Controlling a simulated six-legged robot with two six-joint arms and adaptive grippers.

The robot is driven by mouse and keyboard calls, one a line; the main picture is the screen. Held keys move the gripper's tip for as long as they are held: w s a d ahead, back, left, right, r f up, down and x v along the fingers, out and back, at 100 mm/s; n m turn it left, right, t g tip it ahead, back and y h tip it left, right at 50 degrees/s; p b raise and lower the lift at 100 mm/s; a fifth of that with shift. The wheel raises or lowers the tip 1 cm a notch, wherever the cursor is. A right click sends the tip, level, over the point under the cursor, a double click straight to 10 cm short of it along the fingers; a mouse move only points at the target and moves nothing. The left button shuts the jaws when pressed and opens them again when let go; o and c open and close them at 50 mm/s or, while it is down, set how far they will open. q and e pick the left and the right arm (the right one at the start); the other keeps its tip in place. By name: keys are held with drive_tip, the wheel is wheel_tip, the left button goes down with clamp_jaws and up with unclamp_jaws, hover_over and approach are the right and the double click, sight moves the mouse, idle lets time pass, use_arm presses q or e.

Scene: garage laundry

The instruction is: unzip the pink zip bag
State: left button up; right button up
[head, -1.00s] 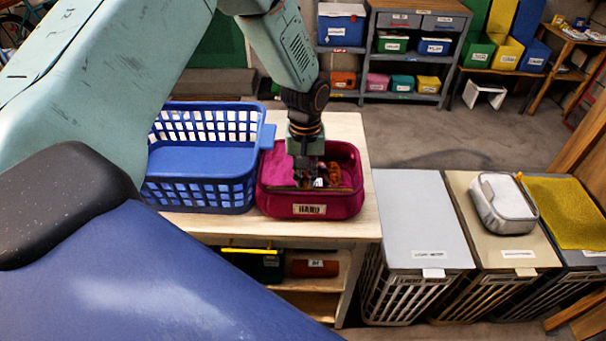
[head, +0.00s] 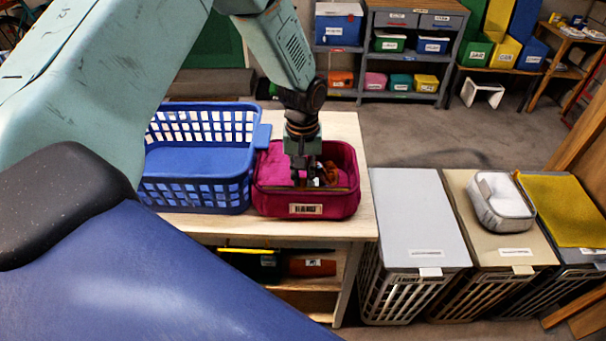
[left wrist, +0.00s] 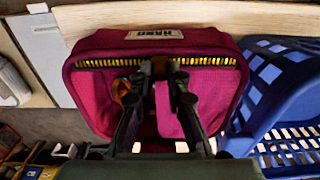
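The pink zip bag (head: 348,202) stands upright on the wooden table, its label facing front. Its top looks open, showing pink lining and an orange-brown item (head: 329,172) inside. The bag also shows in the left wrist view (left wrist: 88,98), with yellow zip teeth (left wrist: 205,61) along the label-side rim. My left gripper (head: 303,183) points down over the bag's front opening. In the left wrist view its fingertips (left wrist: 160,68) are close together near the zip line. Whether they pinch a zip pull cannot be told. My right gripper is not in view.
A blue basket (head: 200,197) stands close at the bag's left. Lidded hampers (head: 420,225) stand right of the table, one bearing a grey case (head: 500,200). A bare table strip (head: 362,150) lies right of the bag. Shelves (head: 405,65) stand behind, across open floor.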

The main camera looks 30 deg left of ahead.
sight(302, 178)
use_arm(q)
drive_tip(key=o, duration=0.4)
drive_tip(key=shift+a, duration=0.1)
drive_tip(key=shift+o, duration=0.2)
drive_tip(key=shift+r, duration=0.15)
drive_tip(key=shift+r, duration=0.35)
wheel_tip(302, 178, up, 11)
drive_tip(key=shift+f, duration=0.1)
